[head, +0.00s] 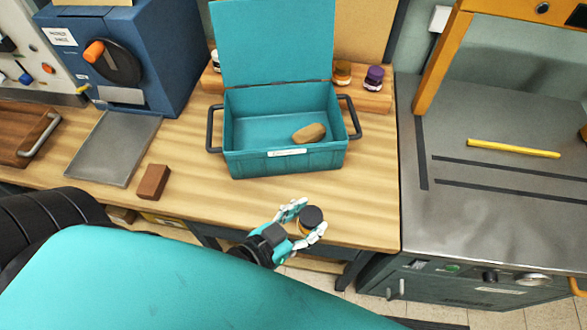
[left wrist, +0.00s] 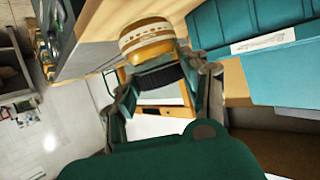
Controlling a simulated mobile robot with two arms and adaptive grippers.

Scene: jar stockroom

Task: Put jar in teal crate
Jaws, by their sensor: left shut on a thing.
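My left gripper (head: 307,219) is shut on a jar (head: 311,215) with a dark lid, near the bench's front edge and in front of the teal crate. The left wrist view shows the jar (left wrist: 146,42) between the fingers, with an amber body, a pale band and a black lid. The teal crate (head: 285,162) stands on the bench with its lid (head: 273,45) raised at the back. A brown rounded object (head: 309,133) lies inside it, toward the right. The crate's labelled front also shows in the left wrist view (left wrist: 275,70). My right gripper is not in view.
Small jars, one with a purple lid (head: 374,78), stand on a wooden ledge behind the crate. A brown block (head: 153,182) and a metal tray (head: 113,150) lie left of it. A blue machine (head: 150,50) stands behind the tray. Bench space before the crate is clear.

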